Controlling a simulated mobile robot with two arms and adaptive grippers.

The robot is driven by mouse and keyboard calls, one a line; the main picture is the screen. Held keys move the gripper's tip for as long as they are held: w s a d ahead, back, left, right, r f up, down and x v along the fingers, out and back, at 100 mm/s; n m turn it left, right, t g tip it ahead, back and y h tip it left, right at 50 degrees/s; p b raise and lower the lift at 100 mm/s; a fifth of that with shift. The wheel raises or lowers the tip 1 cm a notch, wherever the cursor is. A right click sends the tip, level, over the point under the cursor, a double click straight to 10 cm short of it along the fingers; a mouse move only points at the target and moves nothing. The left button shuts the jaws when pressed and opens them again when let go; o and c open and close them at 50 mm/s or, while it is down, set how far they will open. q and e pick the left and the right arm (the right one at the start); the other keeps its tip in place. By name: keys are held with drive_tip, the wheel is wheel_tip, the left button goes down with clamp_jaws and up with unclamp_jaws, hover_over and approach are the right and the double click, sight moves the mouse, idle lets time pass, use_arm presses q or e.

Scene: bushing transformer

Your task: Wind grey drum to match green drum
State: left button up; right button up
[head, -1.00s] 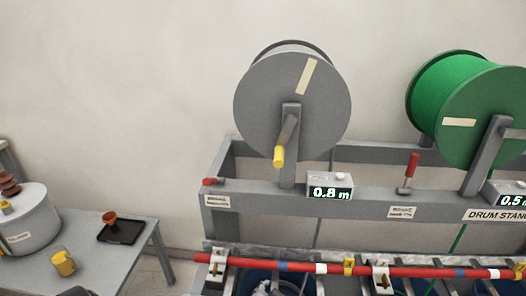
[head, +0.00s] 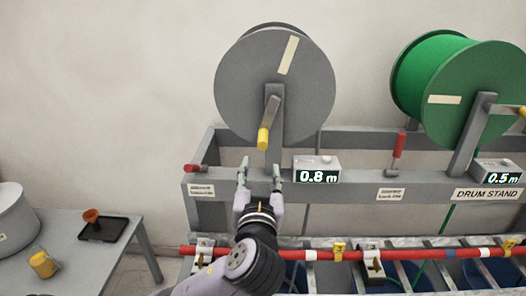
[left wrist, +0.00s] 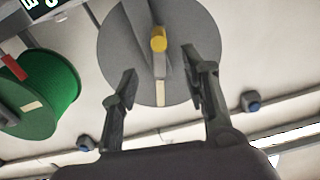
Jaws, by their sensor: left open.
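The grey drum (head: 258,90) hangs on the stand, with a tape strip on its face and a crank ending in a yellow handle (head: 263,139) pointing down. Its counter (head: 317,170) reads 0.8 m. The green drum (head: 440,90) is to the right, and its counter (head: 497,172) reads 0.5 m. My left gripper (head: 260,172) is open and empty, just below the yellow handle and not touching it. The left wrist view shows the handle (left wrist: 158,40) beyond and between the open fingers (left wrist: 157,78). My right gripper is not in view.
The drum stand frame (head: 345,190) runs across, with a red lever (head: 398,147) between the drums. A red bar (head: 420,253) crosses in front, low down.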

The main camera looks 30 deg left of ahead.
sight(263, 138)
use_arm(q)
drive_tip(key=x, duration=1.4)
drive_tip(key=shift+w+r+b, duration=0.15)
drive_tip(key=shift+w+b, duration=0.05)
drive_tip(key=shift+b, duration=0.15)
drive_tip(key=shift+w+a, duration=0.25)
drive_tip(key=shift+w, duration=0.15)
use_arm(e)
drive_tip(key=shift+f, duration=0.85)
use_arm(q)
drive_tip(key=shift+c, duration=0.6)
clamp_jaws()
